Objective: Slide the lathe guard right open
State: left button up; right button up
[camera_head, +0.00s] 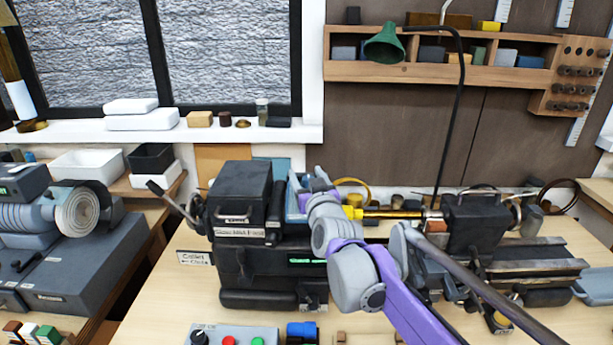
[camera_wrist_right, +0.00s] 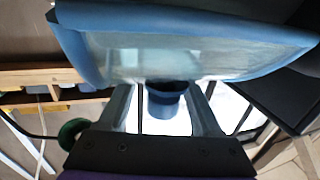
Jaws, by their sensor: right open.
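The lathe guard (camera_head: 292,205) is a blue-framed, see-through panel beside the dark headstock in the head view, partly hidden by my right arm. In the right wrist view the guard (camera_wrist_right: 160,55) spans the top of the picture, close to the fingers. A dark blue knob (camera_wrist_right: 165,104) under its lower edge lies between the fingers of my right gripper (camera_wrist_right: 166,95). These fingers are open, one on each side of the knob; I cannot tell whether they touch it. In the head view my right gripper (camera_head: 312,184) is at the guard, mostly hidden behind its wrist. My left gripper is not in view.
The dark headstock (camera_head: 241,195) stands left of the guard. A brass-coloured bar (camera_head: 392,214) runs right to another dark lathe block (camera_head: 474,220). A green lamp (camera_head: 385,45) hangs above. A control box (camera_head: 232,336) stands at the front of the bench.

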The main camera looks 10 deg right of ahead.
jog(key=shift+s, duration=0.1)
jog(key=s+b, duration=0.1)
jog(key=s, duration=0.9)
jog(key=shift+s, duration=0.35)
jog(key=shift+a, duration=0.1)
jog(key=s+f+g, duration=0.6)
jog(key=s+f, duration=0.7)
jog(key=f, duration=0.3)
jog(key=s+d+f+g, duration=0.1)
jog(key=s+f+g, duration=0.5)
jog(key=s+f, duration=0.7)
notch_tip(320, 180, down, 4)
jog(key=shift+r+g, duration=0.25)
jog(key=shift+g, duration=0.05)
jog(key=shift+c, duration=0.3)
